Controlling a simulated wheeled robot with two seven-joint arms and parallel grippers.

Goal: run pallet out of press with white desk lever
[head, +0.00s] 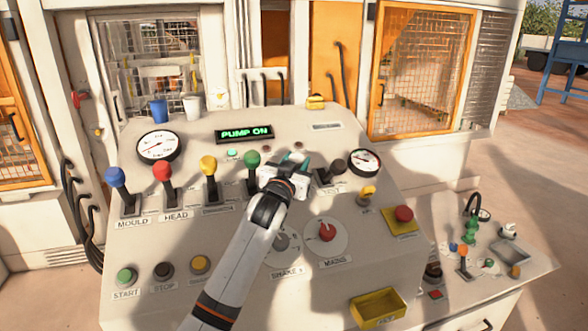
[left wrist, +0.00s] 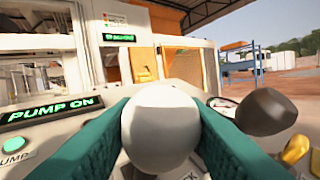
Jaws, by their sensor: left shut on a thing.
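The white desk lever shows in the left wrist view as a round white knob (left wrist: 160,128) between my two green fingers. My left gripper (head: 291,164) is shut on it, over the right part of the control desk (head: 215,235). In the head view the gripper hides the knob. The lever's label is mostly covered in the left wrist view. The press area lies behind a wire-mesh window (head: 150,50) and an orange-framed mesh door (head: 376,85); I cannot make out a pallet. My right gripper is not in view.
Blue (head: 115,176), red (head: 162,170), yellow (head: 208,165) and green (head: 252,159) levers stand left of my gripper. A dark-knobbed lever (head: 338,167) stands close on its right. The display (head: 244,133) reads PUMP ON. A yellow tray (head: 378,307) sits at the front right.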

